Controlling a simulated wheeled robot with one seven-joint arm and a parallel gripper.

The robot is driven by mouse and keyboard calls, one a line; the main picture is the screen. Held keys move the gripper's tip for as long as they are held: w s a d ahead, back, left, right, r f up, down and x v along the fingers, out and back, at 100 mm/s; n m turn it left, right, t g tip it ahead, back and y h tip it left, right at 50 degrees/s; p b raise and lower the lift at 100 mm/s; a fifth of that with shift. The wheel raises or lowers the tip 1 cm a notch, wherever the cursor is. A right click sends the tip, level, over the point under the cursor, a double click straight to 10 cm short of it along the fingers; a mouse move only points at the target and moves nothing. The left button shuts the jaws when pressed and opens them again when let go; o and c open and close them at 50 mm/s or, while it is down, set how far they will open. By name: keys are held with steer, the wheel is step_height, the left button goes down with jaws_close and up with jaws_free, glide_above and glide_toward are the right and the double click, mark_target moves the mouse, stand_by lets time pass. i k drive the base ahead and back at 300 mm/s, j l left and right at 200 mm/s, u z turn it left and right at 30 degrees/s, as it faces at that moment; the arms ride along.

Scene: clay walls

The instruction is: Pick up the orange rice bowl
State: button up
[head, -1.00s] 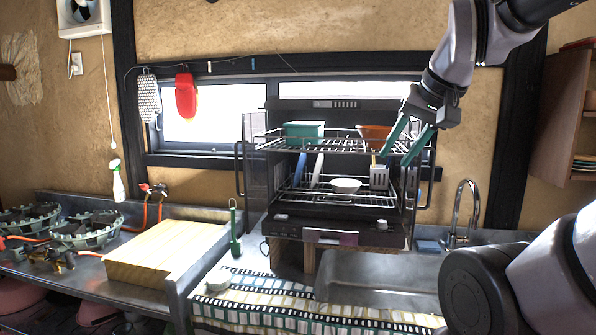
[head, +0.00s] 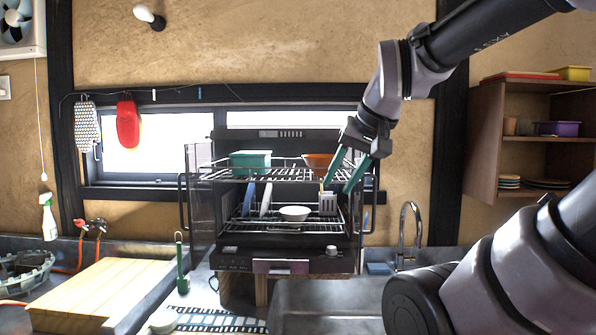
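The orange rice bowl (head: 316,162) sits on the upper rack of the dish dryer (head: 262,268), toward its right side. My gripper (head: 336,187) has teal fingers and points down in front of the rack, just right of the bowl. The fingers are spread apart with nothing visible between them. The left finger overlaps the bowl's right edge in the picture. I cannot tell how far in front of the bowl the fingers are.
A teal container (head: 251,160) stands on the upper rack's left. A white bowl (head: 295,213), plates and a slotted spatula (head: 328,203) are on the lower rack. A faucet (head: 408,232) rises at right. Wall shelves (head: 540,140) hold dishes.

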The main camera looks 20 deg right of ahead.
mark_target(312, 161)
steer(key=z, duration=0.4)
steer(key=j+z, duration=0.25)
steer(key=z, duration=0.2)
steer(key=k+j+z, duration=0.1)
steer(key=z, duration=0.35)
steer(key=k+j+z, duration=0.15)
steer(key=j+z, duration=0.15)
steer(key=z, duration=0.15)
steer(key=k+j, duration=0.75)
steer(key=j, duration=0.15)
